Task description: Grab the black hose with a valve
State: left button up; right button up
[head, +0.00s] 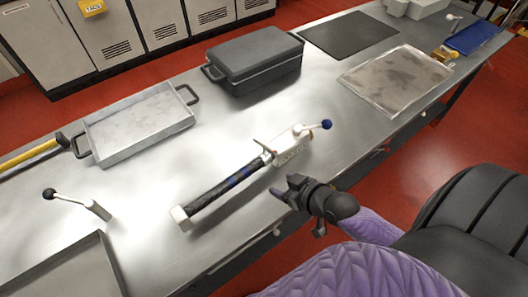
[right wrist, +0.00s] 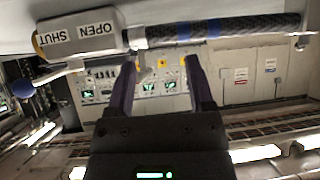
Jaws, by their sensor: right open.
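The black hose (head: 227,183) with dark blue bands lies on the metal table, running diagonally. Its white valve block (head: 292,139) and blue-knobbed lever (head: 326,124) are at the far right end; a white end piece (head: 181,218) is at the near left end. My right gripper (head: 284,188) is open and empty beside the hose, at the table's near edge. In the right wrist view the hose (right wrist: 230,28) crosses the top, beyond the open fingers (right wrist: 160,65), with the valve marked OPEN and SHUT (right wrist: 80,35) at left. My left gripper is not in view.
A grey tray (head: 140,128) and a dark lidded case (head: 255,60) stand behind the hose. A black-knobbed lever (head: 78,203) and another tray (head: 75,270) are at left. A flat grey panel (head: 395,78) lies at right. The table around the hose is clear.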

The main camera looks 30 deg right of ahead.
aim_at(273, 150)
jog(key=w+d+r+t, duration=0.3)
jog(key=w+r, duration=0.1)
jog(key=r, duration=0.1)
jog(key=b+x, duration=0.1)
jog(key=x, duration=0.2)
jog(key=f+b+x, duration=0.1)
jog(key=x, duration=0.1)
jog(key=b+x, duration=0.2)
jog(key=x, duration=0.1)
jog(key=shift+f, duration=0.4)
jog(key=shift+w+g, duration=0.15)
jog(key=shift+g, duration=0.15)
jog(key=shift+r, duration=0.1)
jog(key=shift+c, duration=0.2)
grip_shut()
